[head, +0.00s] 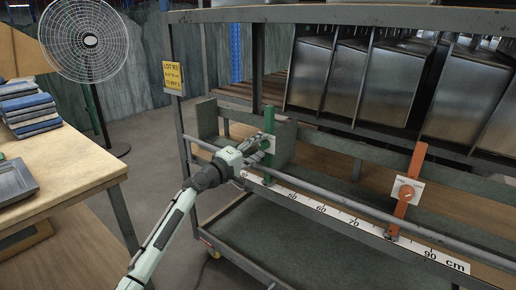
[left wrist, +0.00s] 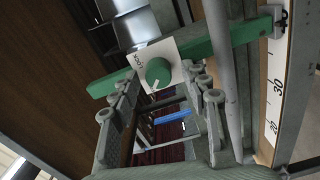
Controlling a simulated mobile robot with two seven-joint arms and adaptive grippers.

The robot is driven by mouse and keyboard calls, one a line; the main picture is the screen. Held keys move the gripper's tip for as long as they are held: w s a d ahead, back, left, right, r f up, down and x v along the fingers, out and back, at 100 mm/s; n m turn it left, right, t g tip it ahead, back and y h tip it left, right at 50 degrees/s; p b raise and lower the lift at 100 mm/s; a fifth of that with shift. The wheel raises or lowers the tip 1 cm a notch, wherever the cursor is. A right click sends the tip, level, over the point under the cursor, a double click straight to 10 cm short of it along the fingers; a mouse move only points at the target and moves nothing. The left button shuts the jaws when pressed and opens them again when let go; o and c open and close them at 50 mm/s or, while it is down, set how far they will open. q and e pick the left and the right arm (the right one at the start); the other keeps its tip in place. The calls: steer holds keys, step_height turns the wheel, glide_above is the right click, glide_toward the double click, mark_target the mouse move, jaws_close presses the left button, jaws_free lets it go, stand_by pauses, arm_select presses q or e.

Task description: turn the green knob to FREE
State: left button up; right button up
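The green knob (left wrist: 158,72) sits on a white plate (left wrist: 168,50) fixed to a green bar in the left wrist view. A word that looks like LOCK is at the plate's left edge; FREE cannot be read. A white mark shows at the knob's lower edge. In the head view, the green bar (head: 269,118) stands upright on the rack, and my gripper hides most of its knob. My left gripper (head: 264,144) is open in front of it. In the left wrist view its fingers (left wrist: 160,88) lie apart on either side of the knob; contact cannot be told. My right gripper is not in view.
An orange bar (head: 413,165) with its own knob stands farther right on the rack. A rail (head: 330,195) and a centimetre scale (head: 310,203) run along the rack's front.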

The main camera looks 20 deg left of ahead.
arm_select(q)
steer(key=v, duration=1.2)
stand_by(0.4)
steer(key=s+d+f+m+g+y, duration=0.15)
steer(key=s+f+m+g, duration=0.4)
steer(key=f, duration=1.05)
steer(key=s+f+m+g+y, duration=0.25)
steer(key=s+f, duration=0.55)
steer(key=f, duration=0.9)
steer(key=s+a+f+m+g+y, duration=0.1)
steer(key=s+f+m+g, duration=0.2)
steer(key=s+f, duration=0.6)
steer(key=s+a+f+m+g+y, duration=0.1)
steer(key=s+f, duration=0.7)
steer(key=s, duration=0.8)
steer(key=m+g+y, duration=0.1)
steer(key=m+g, duration=0.1)
steer(key=shift+f+g, duration=0.4)
